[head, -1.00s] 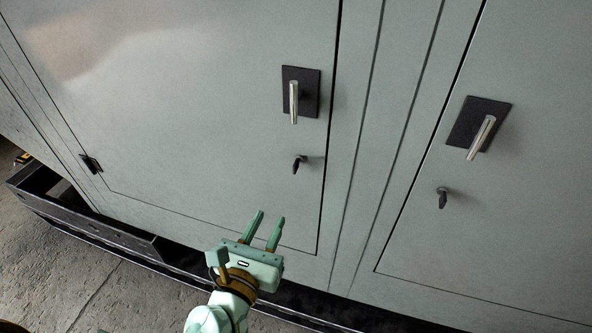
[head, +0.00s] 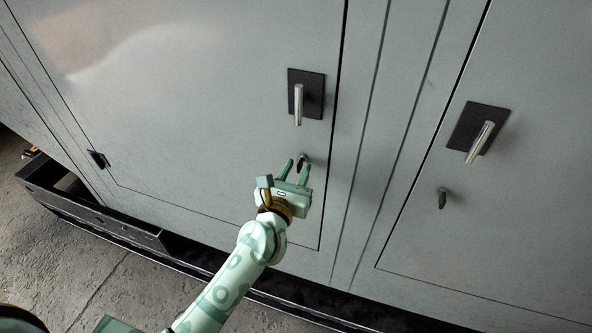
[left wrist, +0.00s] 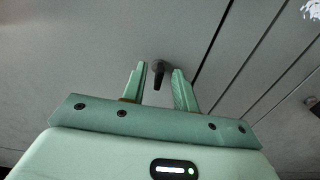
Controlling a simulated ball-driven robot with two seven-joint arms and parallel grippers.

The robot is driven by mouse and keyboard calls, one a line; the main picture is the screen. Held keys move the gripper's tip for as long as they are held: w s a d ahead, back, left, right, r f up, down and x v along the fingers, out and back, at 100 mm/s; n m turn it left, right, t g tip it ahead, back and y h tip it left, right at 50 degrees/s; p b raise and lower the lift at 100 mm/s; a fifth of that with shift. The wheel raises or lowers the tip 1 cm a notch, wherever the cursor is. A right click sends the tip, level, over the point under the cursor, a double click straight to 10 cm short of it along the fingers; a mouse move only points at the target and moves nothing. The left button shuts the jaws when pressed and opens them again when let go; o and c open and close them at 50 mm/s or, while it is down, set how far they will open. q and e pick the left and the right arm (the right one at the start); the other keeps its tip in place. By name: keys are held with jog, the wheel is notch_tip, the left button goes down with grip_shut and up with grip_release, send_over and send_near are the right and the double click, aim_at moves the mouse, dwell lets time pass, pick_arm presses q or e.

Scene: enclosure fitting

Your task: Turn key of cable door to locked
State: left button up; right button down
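A small dark key (head: 301,161) sits in the lock of the left door (head: 200,110), below that door's handle. My left gripper (head: 296,166) is open, its two green fingertips close to the key. In the left wrist view the key (left wrist: 158,74) hangs downward between and a little beyond the open fingers (left wrist: 158,82); no contact shows. Another key (head: 442,197) sits in the right door (head: 520,190), far from the gripper. No label shows which door is the cable door. My right gripper is not in view.
A silver handle on a black plate (head: 318,95) is just above the left key. A similar handle plate (head: 465,125) is on the right door. A hinge (head: 98,159) is at left. A dark base rail (head: 130,232) runs below the doors.

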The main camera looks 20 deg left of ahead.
pick_arm(q)
grip_shut()
jog(key=m+p, duration=0.2)
jog(key=m, duration=0.2)
jog(key=shift+d+r, duration=0.1)
jog(key=shift+d, duration=0.05)
jog(key=m+p, duration=0.2)
jog(key=m, duration=0.1)
jog(key=shift+m, duration=0.3)
jog(key=m+p, duration=0.3)
jog(key=m, duration=0.2)
jog(key=shift+d+f+p, duration=0.2)
jog(key=shift+p, duration=0.15)
jog(key=m, duration=0.1)
jog(key=m+p, duration=0.1)
jog(key=m, duration=0.1)
jog(key=m+p, duration=0.1)
jog(key=m, duration=0.1)
jog(key=shift+f, duration=0.25)
jog(key=shift+m, duration=0.3)
